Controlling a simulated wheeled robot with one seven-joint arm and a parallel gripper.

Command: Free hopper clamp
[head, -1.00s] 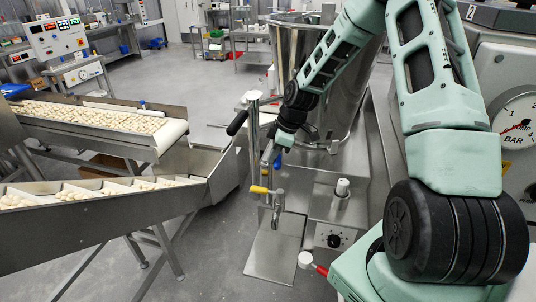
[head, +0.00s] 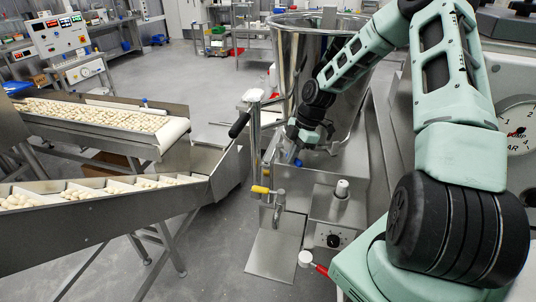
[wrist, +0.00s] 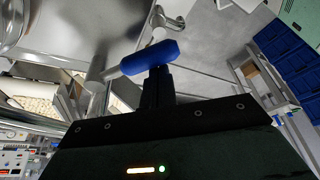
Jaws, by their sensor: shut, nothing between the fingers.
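The steel hopper (head: 285,60) stands upright at upper centre in the head view. A small blue handle (head: 298,163), which I take for the clamp lever, shows low at its front. In the wrist view the blue handle (wrist: 150,58) is a rounded bar lying across the fingertips, on a pale metal arm. My gripper (head: 291,155) is shut and empty at the handle. In the wrist view my gripper (wrist: 158,76) has its dark fingers together, ending right at the handle; they look in contact but do not enclose it. The lever's pivot is hard to make out.
A steel post with a black-gripped lever (head: 238,124) and a yellow-handled valve (head: 260,189) stand close left of my gripper. A knob panel (head: 333,237) is below. Grey floor lies open behind.

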